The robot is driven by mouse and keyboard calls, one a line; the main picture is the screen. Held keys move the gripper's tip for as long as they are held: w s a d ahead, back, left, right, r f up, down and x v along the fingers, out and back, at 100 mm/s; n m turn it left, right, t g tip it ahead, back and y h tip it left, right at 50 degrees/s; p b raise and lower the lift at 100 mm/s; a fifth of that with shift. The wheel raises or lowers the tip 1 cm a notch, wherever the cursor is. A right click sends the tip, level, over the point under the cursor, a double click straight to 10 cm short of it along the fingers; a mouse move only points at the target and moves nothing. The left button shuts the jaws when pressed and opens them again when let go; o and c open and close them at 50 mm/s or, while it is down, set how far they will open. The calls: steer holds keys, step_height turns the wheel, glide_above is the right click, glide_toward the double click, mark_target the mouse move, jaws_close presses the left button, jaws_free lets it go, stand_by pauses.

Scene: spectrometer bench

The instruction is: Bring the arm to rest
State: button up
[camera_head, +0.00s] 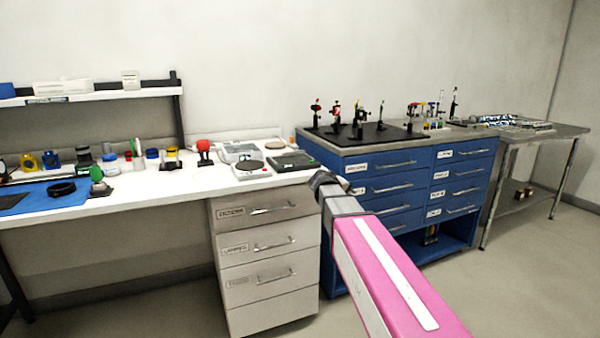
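My arm reaches in from the lower right of the head view, with a pink link in front and a grey, dark part at its far end. That far end shows in front of the gap between the white bench (140,192) and the blue drawer cabinet (345,165). I cannot make out the fingers of my gripper, so its opening and anything held in it are hidden. The distance between the arm's end and the furniture is hard to judge in this single view.
The white bench carries a balance (252,168), bottles and a blue mat (45,194), with grey drawers (268,290) below. The cabinet has a black board (372,136) with optical mounts. A metal table (560,131) stands at the right. Open floor (545,265) lies at the lower right.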

steer(key=s+f+m+g+y, duration=0.5)
steer(key=s+f+g+y, duration=0.2)
steer(key=s+f, duration=1.8)
steer(key=shift+s+d+f+y, duration=0.3)
steer(key=shift+d+f+y, duration=0.1)
steer(key=shift+y, duration=0.4)
